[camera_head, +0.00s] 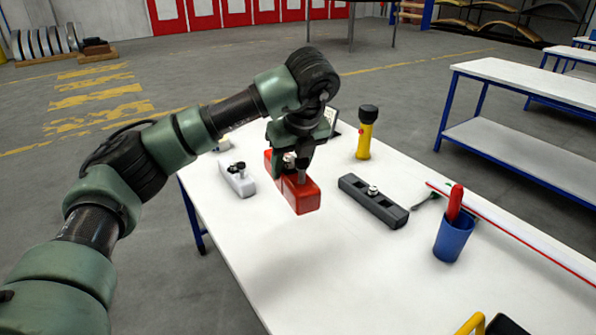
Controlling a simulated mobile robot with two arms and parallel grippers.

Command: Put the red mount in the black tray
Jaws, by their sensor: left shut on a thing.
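The red mount (303,196) is a red block held in my left gripper (289,170). The gripper is shut on it from above, around its middle fitting. The mount appears to be a little above the white table (262,262), with a soft shadow below it. No black tray shows clearly. A black thing (506,325) is cut off at the bottom right edge, and I cannot tell what it is. My right gripper is not in view.
A white mount (238,180) lies left of the red one, a dark grey mount (373,201) right of it. A yellow flashlight (364,134) stands behind. A blue cup (453,239) with a red-handled tool stands right, near a long red-and-white strip (520,234).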

